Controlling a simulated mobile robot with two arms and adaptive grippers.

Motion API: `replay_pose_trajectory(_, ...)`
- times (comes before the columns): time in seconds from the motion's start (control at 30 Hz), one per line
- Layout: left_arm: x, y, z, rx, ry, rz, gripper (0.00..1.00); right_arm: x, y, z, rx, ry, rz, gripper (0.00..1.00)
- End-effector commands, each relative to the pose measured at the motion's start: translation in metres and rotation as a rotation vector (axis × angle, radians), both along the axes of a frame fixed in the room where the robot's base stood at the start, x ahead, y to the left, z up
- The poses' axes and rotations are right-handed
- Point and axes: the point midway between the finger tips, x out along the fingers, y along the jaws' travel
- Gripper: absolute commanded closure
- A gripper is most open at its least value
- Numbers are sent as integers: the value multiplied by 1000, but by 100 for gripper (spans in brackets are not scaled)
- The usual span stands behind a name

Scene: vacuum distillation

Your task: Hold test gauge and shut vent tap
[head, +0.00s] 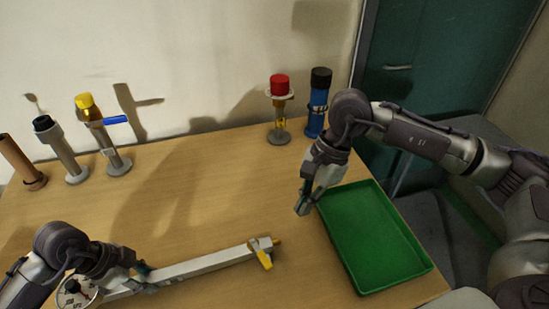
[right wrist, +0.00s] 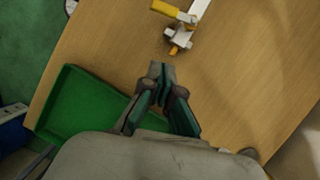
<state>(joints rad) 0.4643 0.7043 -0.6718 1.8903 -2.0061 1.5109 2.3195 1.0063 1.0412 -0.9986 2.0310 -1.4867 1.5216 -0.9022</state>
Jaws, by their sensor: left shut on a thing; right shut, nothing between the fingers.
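The test gauge is a long pale bar (head: 205,265) lying low over the table, with a round white dial (head: 74,293) at its left end. The yellow vent tap (head: 264,257) is at its right end, its lever sticking out crosswise to the bar. The lever also shows in the right wrist view (right wrist: 167,10), at the top. My left gripper (head: 143,280) is shut on the bar near the dial, which my arm partly covers. My right gripper (head: 303,208) is shut and empty, above the table by the tray, apart from the tap; its closed fingertips show in the right wrist view (right wrist: 160,72).
A green tray (head: 425,262) lies on the right of the table. A red-capped fixture (head: 279,95) and a blue bottle (head: 317,105) stand at the back. A yellow-topped fixture (head: 104,133) and grey and brown tubes stand at the left. The middle of the table is clear.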

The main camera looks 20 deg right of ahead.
Motion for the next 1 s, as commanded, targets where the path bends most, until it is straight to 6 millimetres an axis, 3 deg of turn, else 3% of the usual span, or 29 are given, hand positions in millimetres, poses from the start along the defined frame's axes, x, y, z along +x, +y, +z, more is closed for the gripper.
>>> replay_pose_trajectory(0.33, 1, 0, 1, -1, -2, 1, 100, -4, -6, -10, 87, 47, -5, 100)
replay_pose_trajectory(0.77, 1, 0, 1, -1, -2, 0, 100, -7, -41, -27, 384, 91, -48, 100)
replay_pose_trajectory(1.0, 1, 0, 1, 0, -2, 0, 100, -11, -26, -44, 402, 88, -46, 100)
